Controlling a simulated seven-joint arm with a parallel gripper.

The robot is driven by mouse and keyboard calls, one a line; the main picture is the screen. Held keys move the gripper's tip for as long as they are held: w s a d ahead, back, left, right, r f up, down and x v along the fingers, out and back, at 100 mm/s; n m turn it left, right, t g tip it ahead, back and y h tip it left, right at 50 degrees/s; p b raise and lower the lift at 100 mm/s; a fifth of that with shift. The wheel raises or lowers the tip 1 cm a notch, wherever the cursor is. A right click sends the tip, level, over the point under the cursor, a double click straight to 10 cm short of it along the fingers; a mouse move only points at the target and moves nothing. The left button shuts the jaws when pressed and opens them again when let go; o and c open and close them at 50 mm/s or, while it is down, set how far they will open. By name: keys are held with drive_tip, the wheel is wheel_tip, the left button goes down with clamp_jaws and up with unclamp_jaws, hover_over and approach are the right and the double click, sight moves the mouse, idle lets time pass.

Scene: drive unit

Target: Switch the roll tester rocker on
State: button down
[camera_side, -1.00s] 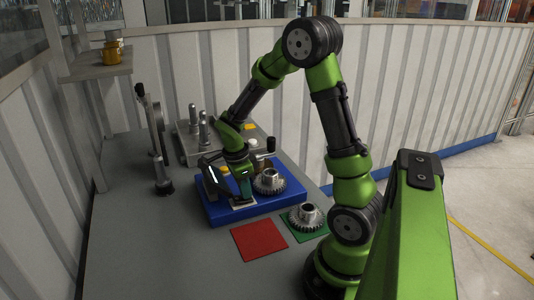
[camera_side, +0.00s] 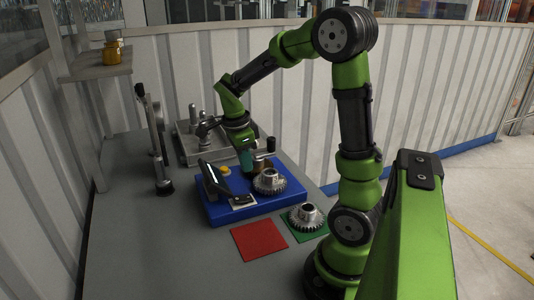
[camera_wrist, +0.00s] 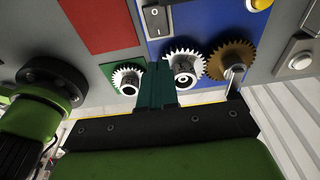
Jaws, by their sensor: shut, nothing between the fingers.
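The rocker (camera_wrist: 156,18) is a dark switch with pale marks on a light plate. It sits on the blue base near the red square, at the top of the wrist view. In the side view the rocker (camera_side: 241,200) is at the base's front edge, beside the tilted screen; I cannot tell which way it is tipped. My gripper (camera_side: 248,168) is above the base, behind the rocker and beside a metal gear (camera_side: 269,181). In the wrist view my gripper (camera_wrist: 156,75) is shut and empty, with the rocker clear of its fingertips.
The blue base (camera_side: 223,213) carries a yellow button (camera_side: 224,170) and a tilted screen (camera_side: 212,178). Another gear (camera_side: 305,215) stands on a green square. A red square (camera_side: 258,241) lies in front. A grey tray (camera_side: 187,150) with upright posts is behind.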

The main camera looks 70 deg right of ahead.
drive_tip(key=r, duration=0.5)
drive_tip(key=shift+s+d+r, duration=0.2)
drive_tip(key=shift+s+d, duration=0.1)
drive_tip(key=s+a+r+n+t+y, duration=0.1)
drive_tip(key=a+n+t, duration=0.1)
drive_tip(key=a+n, duration=0.4)
drive_tip(key=s+a+r+n+t+y, duration=0.1)
drive_tip(key=s+a+r+n+t, duration=0.1)
drive_tip(key=a+n, duration=0.4)
drive_tip(key=s+a+r+n+t+y, duration=0.1)
drive_tip(key=a+n+t, duration=0.3)
drive_tip(key=n, duration=0.7)
drive_tip(key=s+a, duration=0.1)
drive_tip(key=a, duration=0.1)
drive_tip(key=shift+s+a+r, duration=0.15)
drive_tip(key=shift+a+r, duration=0.1)
drive_tip(key=shift+a, duration=0.15)
